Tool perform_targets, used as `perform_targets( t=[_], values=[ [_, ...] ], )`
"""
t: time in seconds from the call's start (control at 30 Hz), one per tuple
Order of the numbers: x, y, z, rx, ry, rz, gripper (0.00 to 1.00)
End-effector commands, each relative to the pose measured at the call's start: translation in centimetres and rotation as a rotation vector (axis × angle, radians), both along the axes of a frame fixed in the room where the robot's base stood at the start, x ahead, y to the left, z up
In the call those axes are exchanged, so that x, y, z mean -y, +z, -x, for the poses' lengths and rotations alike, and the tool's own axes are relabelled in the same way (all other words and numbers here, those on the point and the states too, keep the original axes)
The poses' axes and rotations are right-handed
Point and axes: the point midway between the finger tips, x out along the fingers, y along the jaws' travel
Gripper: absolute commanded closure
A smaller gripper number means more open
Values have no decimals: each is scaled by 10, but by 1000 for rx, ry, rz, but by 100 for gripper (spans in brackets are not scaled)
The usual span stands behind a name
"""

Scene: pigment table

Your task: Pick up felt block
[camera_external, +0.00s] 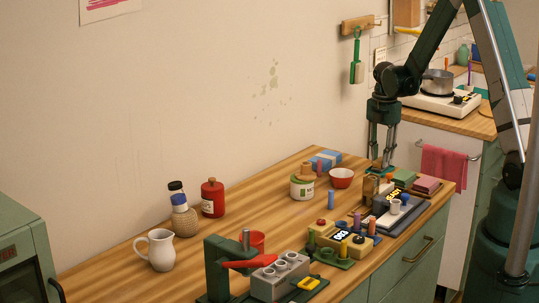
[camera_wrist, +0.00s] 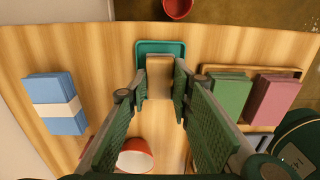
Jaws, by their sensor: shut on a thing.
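The felt block appears as a tan block (camera_wrist: 160,77) in the middle of the wrist view. My gripper (camera_wrist: 162,92) has its two green fingers on either side of it and is shut on it. A teal tray (camera_wrist: 160,46) shows just past and under the block; whether the block touches it I cannot tell. In the external view my gripper (camera_external: 381,164) points down low over the far right end of the wooden table (camera_external: 130,260). The block is hard to make out there.
Green (camera_wrist: 229,97) and pink (camera_wrist: 271,100) blocks sit right of my fingers, in a wooden tray. A blue block with a white band (camera_wrist: 55,103) lies left. A red bowl (camera_external: 341,177) is nearby. Beyond the table edge is a red round container (camera_wrist: 178,8).

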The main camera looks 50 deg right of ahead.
Motion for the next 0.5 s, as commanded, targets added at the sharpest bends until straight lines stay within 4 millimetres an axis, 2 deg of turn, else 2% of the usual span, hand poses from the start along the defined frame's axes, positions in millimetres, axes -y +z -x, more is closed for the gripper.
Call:
perform_targets(
  t=[0.17,0.5],
  values=[
    [0,15,0,0,0,0,89],
    [0,59,0,0,0,0,89]
  ],
)
